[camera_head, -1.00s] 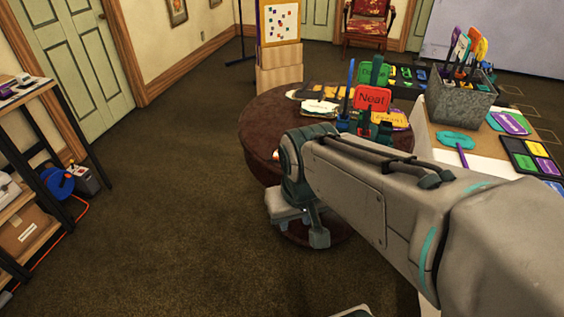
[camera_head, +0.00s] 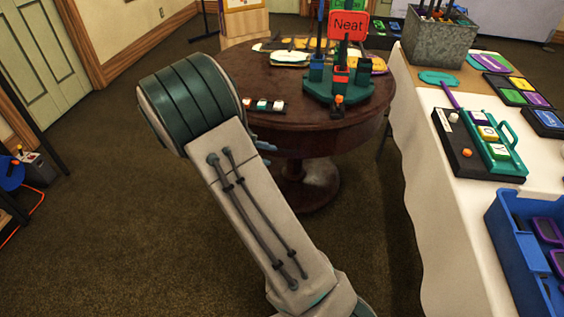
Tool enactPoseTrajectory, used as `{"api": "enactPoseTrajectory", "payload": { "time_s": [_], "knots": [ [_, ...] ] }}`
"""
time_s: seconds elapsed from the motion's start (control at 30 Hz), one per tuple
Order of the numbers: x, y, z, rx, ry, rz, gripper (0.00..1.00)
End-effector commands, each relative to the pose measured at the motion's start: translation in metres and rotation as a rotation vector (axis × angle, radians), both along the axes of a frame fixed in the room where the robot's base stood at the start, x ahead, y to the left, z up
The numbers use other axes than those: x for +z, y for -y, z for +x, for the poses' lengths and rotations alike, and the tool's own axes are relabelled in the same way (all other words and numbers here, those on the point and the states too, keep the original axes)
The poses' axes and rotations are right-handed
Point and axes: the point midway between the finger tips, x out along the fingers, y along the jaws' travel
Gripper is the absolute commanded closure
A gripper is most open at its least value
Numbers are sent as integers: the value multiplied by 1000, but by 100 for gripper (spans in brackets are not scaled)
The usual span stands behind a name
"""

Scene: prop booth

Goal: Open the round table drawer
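The round table (camera_head: 300,88) is dark reddish brown with a thick side band and a single central foot. It stands in the upper middle of the head view. No open drawer shows, and I cannot make out a drawer front or handle on the visible part of the band. My arm covers the table's left front side. Only a small bluish-grey part of my gripper (camera_head: 265,146) seems to show beside the arm, close to the table's side band. Its fingers are hidden, so I cannot tell whether it is open or touches the table.
On the round table stand a green holder (camera_head: 338,88) with a red "Neat" sign (camera_head: 348,26) and a small strip of blocks (camera_head: 266,105). A white-clothed table (camera_head: 440,215) stands close on the right, bearing a metal bin (camera_head: 437,45) and a blue crate (camera_head: 505,235).

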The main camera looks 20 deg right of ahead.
Motion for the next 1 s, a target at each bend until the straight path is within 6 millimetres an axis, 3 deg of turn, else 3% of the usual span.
{"api": "enactPoseTrajectory", "payload": {
  "time_s": [0.03, 0.2, 0.33, 0.53, 0.67, 1.0],
  "knots": [
    [-30, -3, 14, 31, -3, -71, 68],
    [-69, -14, 52, 126, 24, -259, 68],
    [-85, -22, 69, 179, 44, -348, 68],
    [-92, -23, 79, 209, 57, -393, 68],
    [-94, -6, 82, 205, 56, -394, 68],
    [-106, 63, 94, 205, 55, -392, 68]
  ]
}}
